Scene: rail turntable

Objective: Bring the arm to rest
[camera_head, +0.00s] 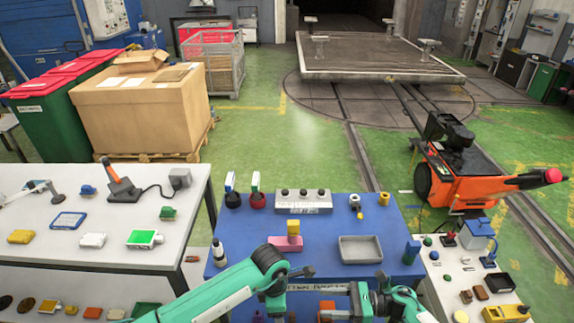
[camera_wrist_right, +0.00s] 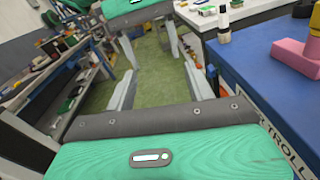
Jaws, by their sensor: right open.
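My right gripper (camera_head: 337,303) is at the bottom of the head view, in front of the near edge of the blue table (camera_head: 330,222), with its fingers toward the left. In the right wrist view its jaws (camera_wrist_right: 160,67) are wide apart, with only green floor showing between them. It holds nothing. My left arm (camera_head: 225,285), teal with dark joints, comes in from the lower left and bends down in front of the blue table. Its gripper does not show.
The blue table holds a pink block (camera_head: 292,244), a grey tray (camera_head: 360,249) and several small items. A cluttered white table (camera_head: 190,215) stands at left. An orange machine (camera_head: 465,182) and more small items are at right. Green floor lies between the tables.

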